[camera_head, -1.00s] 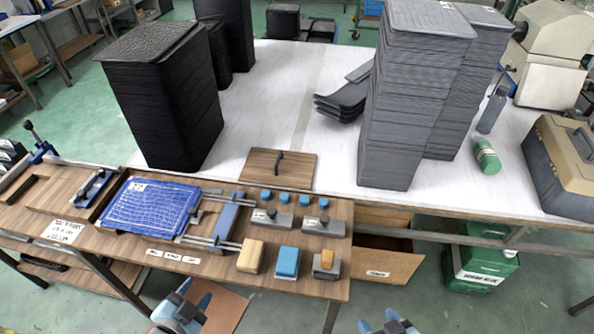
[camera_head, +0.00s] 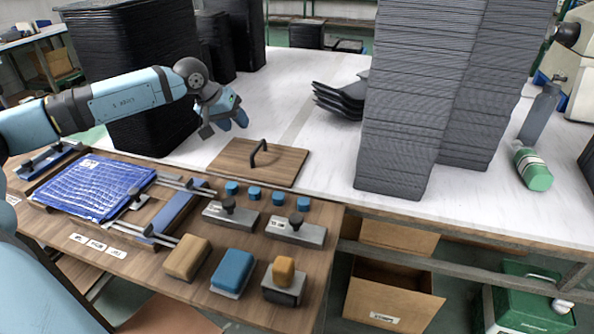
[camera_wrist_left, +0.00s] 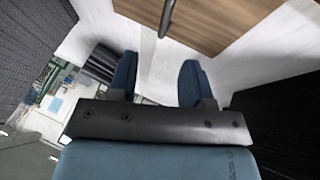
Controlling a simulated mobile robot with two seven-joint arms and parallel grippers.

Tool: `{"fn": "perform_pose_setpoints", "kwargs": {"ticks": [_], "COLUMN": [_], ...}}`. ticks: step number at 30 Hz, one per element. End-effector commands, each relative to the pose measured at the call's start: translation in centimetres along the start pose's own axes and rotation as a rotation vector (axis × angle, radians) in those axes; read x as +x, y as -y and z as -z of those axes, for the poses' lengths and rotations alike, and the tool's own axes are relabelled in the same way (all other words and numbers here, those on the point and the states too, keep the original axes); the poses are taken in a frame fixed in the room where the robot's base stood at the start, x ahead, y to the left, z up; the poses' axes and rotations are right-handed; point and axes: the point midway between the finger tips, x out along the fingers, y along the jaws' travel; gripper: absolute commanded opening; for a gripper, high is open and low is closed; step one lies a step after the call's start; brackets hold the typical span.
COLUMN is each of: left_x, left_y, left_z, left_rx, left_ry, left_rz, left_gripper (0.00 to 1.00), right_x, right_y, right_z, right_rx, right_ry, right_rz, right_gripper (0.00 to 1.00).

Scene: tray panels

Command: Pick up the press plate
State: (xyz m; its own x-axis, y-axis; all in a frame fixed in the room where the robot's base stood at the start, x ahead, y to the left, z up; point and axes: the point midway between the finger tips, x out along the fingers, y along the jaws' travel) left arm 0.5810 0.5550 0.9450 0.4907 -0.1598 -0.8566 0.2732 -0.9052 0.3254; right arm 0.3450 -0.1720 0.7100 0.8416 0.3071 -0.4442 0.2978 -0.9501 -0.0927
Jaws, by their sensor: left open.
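The press plate (camera_head: 283,172) is a flat brown wooden board with an upright black bar handle (camera_head: 258,152). It lies at the front edge of the white table, behind the small blue knobs. My left gripper (camera_head: 223,126) is open and empty above the table, a little behind and left of the plate, apart from it. In the left wrist view the plate (camera_wrist_left: 225,18) shows at the top, and its black handle (camera_wrist_left: 167,16) hangs between and beyond the two blue fingertips (camera_wrist_left: 157,76). My right gripper is not in view.
Tall black stacks (camera_head: 140,60) stand behind my left arm. Tall grey stacks (camera_head: 410,110) stand right of the plate. The front wooden bench holds a blue gridded panel (camera_head: 95,187), metal clamps and several coloured blocks (camera_head: 233,270). White table (camera_head: 325,150) is clear between plate and grey stacks.

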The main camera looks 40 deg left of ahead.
Motion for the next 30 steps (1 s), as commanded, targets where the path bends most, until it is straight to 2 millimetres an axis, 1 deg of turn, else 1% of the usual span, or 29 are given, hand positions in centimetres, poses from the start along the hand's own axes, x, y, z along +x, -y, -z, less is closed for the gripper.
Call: {"fn": "perform_pose_setpoints", "kwargs": {"ticks": [1, 2, 4, 9, 12, 15, 23, 26, 30], "left_x": [0.0, 0.1, 1.0, 4.5, 6.3, 7.5, 9.1, 10.5, 12.6], "left_y": [0.7, 0.8, 0.8, 0.8, 0.8, 0.8, 0.9, 1.0, 1.1], "left_z": [0.2, 0.3, 0.4, 0.4, 0.4, 0.5, 0.5, 0.6, 0.8], "left_rx": [0.020, 0.029, 0.034, 0.030, 0.030, 0.030, 0.030, 0.029, 0.028], "left_ry": [-0.007, -0.008, -0.009, -0.008, -0.009, -0.009, -0.008, -0.008, -0.008], "left_rz": [0.022, 0.028, 0.030, 0.025, 0.025, 0.026, 0.025, 0.024, 0.024], "left_gripper": [0.45, 0.45, 0.45, 0.45, 0.45, 0.45, 0.45, 0.45, 0.45], "right_x": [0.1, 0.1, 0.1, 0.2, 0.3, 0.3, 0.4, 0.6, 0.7], "right_y": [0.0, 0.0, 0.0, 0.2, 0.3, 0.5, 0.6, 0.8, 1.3], "right_z": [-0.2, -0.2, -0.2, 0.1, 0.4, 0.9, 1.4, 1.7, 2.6], "right_rx": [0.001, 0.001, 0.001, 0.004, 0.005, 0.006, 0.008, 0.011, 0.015], "right_ry": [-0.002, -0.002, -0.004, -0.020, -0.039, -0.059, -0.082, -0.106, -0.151], "right_rz": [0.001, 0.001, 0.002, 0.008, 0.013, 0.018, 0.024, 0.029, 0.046], "right_gripper": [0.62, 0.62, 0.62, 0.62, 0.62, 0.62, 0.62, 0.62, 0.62]}}
